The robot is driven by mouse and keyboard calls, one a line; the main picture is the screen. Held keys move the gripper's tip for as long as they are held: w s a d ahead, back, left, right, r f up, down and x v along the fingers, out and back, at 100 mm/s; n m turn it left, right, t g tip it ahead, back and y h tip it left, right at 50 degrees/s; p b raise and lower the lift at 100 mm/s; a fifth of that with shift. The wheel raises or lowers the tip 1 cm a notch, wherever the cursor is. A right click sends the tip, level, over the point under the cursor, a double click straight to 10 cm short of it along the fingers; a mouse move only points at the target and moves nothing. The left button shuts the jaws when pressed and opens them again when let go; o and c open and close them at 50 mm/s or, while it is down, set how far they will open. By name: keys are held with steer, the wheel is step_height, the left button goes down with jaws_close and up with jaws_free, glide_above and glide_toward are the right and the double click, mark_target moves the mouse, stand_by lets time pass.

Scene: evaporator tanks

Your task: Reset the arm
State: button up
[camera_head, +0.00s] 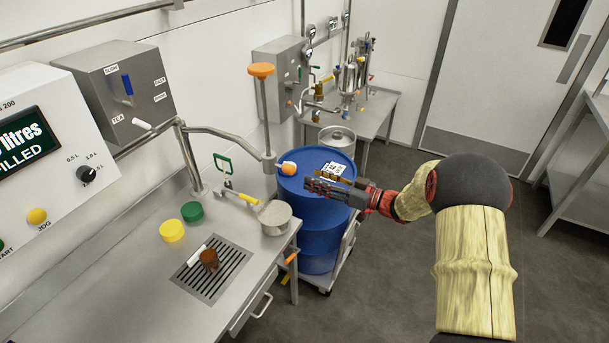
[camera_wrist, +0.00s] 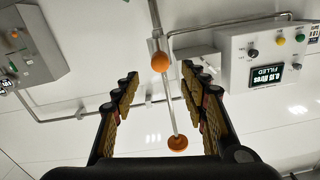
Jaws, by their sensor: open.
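My gripper (camera_head: 322,190) is in the head view in front of the blue drum (camera_head: 318,215), above the floor side of the bench. My arm reaches in from the right and the gripper points left. In the wrist view my gripper (camera_wrist: 160,95) shows two black and tan fingers spread wide apart, with nothing held between them. Beyond the gap the wrist view shows a metal rod with an orange ball (camera_wrist: 160,62) and an orange disc (camera_wrist: 177,143).
The steel bench (camera_head: 130,265) holds a metal pot (camera_head: 274,222), a green lid (camera_head: 192,212), a yellow lid (camera_head: 171,231) and a brown jar (camera_head: 209,260) on a drain grate. Open floor (camera_head: 395,280) lies right of the drum.

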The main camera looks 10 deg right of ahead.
steer(key=shift+s+d, duration=0.4)
steer(key=shift+d, duration=0.05)
